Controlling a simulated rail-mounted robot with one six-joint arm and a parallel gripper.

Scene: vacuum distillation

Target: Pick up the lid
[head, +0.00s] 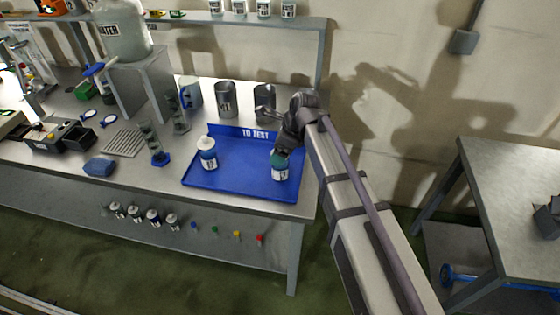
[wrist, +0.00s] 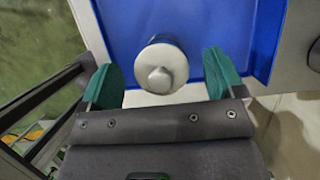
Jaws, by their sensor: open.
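A white round lid (wrist: 166,68) with a raised knob sits on a jar, seen from above in the wrist view. The jar (head: 280,173) stands on the right part of the blue tray in the head view; my gripper hides its top there. My gripper (wrist: 164,75) is open, with one green finger to each side of the lid and a visible gap on both sides. In the head view my gripper (head: 283,153) is right above the jar. A second jar (head: 208,158) with a white knobbed lid (head: 206,143) stands on the left part of the tray.
The blue tray (head: 235,180), marked "TO TEST", lies near the right end of the metal bench. Two grey cylinders (head: 225,99) (head: 264,103) stand behind it. Glassware on a blue base (head: 160,158) is left of the tray. The tray's middle is clear.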

